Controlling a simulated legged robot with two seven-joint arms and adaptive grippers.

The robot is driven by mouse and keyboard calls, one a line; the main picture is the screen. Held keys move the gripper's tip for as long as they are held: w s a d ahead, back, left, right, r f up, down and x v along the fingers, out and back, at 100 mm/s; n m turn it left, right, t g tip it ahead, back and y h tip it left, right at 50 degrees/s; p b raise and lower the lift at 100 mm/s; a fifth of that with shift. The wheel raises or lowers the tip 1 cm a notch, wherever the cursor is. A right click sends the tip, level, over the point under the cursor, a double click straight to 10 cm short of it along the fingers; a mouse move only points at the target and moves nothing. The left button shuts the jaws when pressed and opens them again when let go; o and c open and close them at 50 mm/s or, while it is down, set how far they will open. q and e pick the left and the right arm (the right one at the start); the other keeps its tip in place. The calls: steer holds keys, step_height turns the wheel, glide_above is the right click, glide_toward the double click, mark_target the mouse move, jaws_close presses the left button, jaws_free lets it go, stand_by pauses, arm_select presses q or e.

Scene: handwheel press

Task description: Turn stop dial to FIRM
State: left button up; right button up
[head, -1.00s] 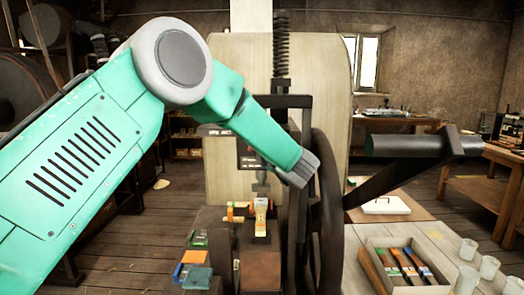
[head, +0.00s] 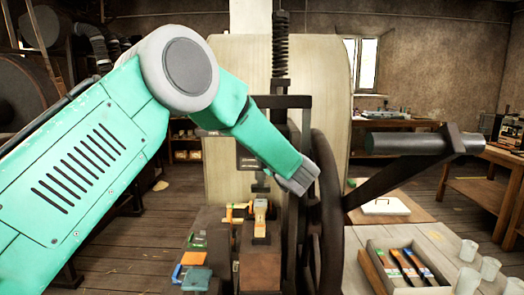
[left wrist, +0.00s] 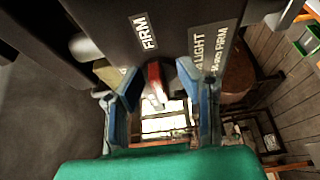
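The stop dial shows in the left wrist view as a red pointer (left wrist: 155,80) with a pale tip, on the dark press body. A FIRM label (left wrist: 143,33) is above and slightly left of it; a label reading LIGHT (left wrist: 197,48) is to its right. My left gripper (left wrist: 158,72) has its two blue fingers apart, one on each side of the pointer; I cannot make out contact. In the head view my left gripper (head: 300,178) is at the press frame beside the handwheel, and the dial is hidden there. My right gripper is not in view.
The large dark handwheel (head: 328,215) stands just right of my left gripper, its crank handle (head: 408,144) reaching right. A tray (head: 370,262) with several brushes and several pale cups (head: 468,250) stand at right. Small coloured blocks (head: 195,258) sit left of the press.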

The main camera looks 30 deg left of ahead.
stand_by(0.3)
arm_select(q)
steer(key=v, duration=1.2)
steer(key=shift+w, duration=0.1)
steer(key=shift+a+f, duration=0.1)
steer(key=shift+f, duration=0.1)
